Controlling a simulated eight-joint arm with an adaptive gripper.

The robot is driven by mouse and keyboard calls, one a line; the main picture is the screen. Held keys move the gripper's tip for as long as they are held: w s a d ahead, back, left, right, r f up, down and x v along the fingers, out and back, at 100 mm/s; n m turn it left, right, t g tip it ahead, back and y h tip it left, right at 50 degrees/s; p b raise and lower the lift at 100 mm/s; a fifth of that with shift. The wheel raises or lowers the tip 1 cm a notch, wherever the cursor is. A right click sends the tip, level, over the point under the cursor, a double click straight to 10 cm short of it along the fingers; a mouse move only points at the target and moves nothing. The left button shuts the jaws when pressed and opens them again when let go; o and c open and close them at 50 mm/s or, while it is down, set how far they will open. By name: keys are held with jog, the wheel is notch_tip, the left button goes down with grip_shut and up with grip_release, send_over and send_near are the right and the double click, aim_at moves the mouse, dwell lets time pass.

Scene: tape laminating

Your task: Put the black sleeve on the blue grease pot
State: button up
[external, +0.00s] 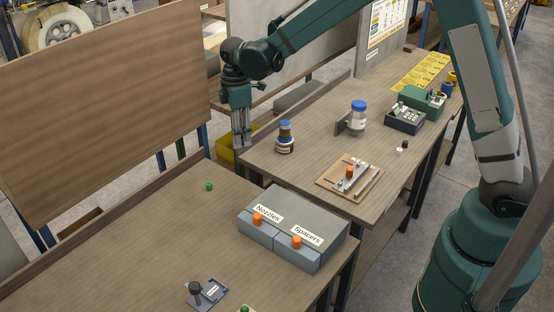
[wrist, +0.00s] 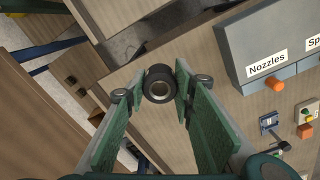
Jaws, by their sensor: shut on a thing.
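My gripper (external: 242,142) points down near the left end of the far bench in the external view. In the wrist view its fingertips (wrist: 157,92) are shut on the black sleeve (wrist: 159,84), a short dark ring with a pale bore. In the external view the sleeve is too small to make out between the fingers. A dark pot with a blue top (external: 285,136) stands on the far bench, to the right of my gripper and apart from it. A pale jar with a blue lid (external: 358,116) stands farther right. I cannot tell surely which is the grease pot.
A grey box with drawers marked Nozzles and Spacers (external: 312,223) stands on the near bench. A wooden fixture board (external: 350,191) lies on the far bench, with a green case (external: 424,99) farther back. A small green knob (external: 209,186) is on the near bench.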

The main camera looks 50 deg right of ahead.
jog(key=d+r+m, duration=0.1)
jog(key=d+r, duration=0.2)
jog(key=d, duration=0.9)
jog(key=d+r+m+p, duration=0.1)
jog(key=d+r+m, duration=0.1)
jog(key=d, duration=1)
jog(key=shift+s+d+r, duration=0.25)
jog(key=shift+s+r, duration=0.1)
jog(key=shift+r, duration=0.4)
send_over(285, 122)
jog(key=shift+w+d+f, duration=0.1)
jog(key=shift+f, duration=3.05)
jog(key=shift+f, duration=0.1)
jog(key=shift+f+p, duration=0.3)
jog(key=shift+f, duration=1.45)
jog(key=shift+f, duration=0.2)
jog(key=o, duration=0.9)
